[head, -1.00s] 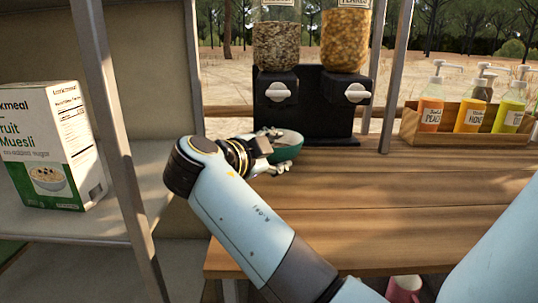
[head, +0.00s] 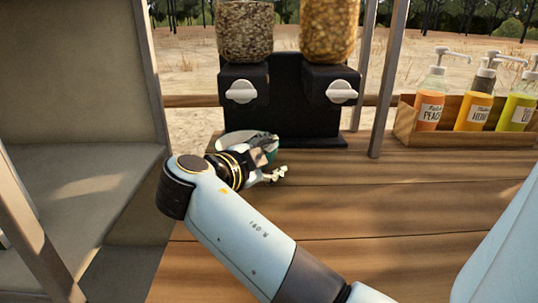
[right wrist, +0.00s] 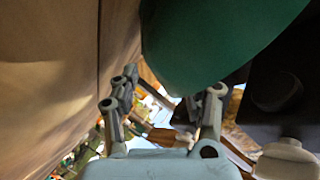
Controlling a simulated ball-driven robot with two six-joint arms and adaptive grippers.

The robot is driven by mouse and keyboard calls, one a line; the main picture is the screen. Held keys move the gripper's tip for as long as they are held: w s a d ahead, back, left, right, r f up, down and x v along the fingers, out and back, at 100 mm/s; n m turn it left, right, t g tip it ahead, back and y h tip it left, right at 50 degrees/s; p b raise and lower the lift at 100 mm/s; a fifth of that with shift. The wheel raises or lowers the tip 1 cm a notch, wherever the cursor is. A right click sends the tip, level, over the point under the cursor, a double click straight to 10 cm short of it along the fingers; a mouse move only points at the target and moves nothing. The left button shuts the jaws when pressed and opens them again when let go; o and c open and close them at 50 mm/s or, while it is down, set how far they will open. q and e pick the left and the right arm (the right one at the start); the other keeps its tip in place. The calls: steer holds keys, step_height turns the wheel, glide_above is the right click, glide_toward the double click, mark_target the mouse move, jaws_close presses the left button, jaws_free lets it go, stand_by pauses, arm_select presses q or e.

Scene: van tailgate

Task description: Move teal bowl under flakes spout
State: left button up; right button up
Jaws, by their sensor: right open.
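The teal bowl (head: 238,136) stands on the wooden counter, below and in front of the left dispenser's knob, partly hidden by my right gripper. It also fills the top of the right wrist view (right wrist: 215,42). My right gripper (head: 266,166) is open at the bowl's near side. In the right wrist view its fingers (right wrist: 165,103) are spread just below the bowl; whether they touch it cannot be told. The flakes jar (head: 328,30) is the right one, with its spout and white knob (head: 341,92) right of the bowl. My left gripper is not in view.
A jar of darker grains (head: 245,30) stands left of the flakes. The counter (head: 400,190) in front of the dispensers is clear.

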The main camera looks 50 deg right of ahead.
steer(key=shift+c, duration=0.4)
jaws_close()
steer(key=shift+s, duration=0.1)
steer(key=s+d, duration=0.2)
steer(key=s, duration=0.1)
steer(key=s+d, duration=0.2)
steer(key=s, duration=0.1)
steer(key=s+d, duration=0.2)
steer(key=s, duration=0.1)
steer(key=shift+s+d, duration=0.1)
steer(key=shift+d, duration=0.25)
steer(key=shift+s+d+p, duration=0.55)
steer(key=shift+s+d, duration=0.35)
steer(key=shift+s, duration=0.3)
steer(key=shift+s+d+p, duration=0.55)
steer(key=shift+s+d, duration=0.3)
steer(key=shift+s, duration=0.35)
steer(key=shift+c, duration=0.7)
jaws_free()
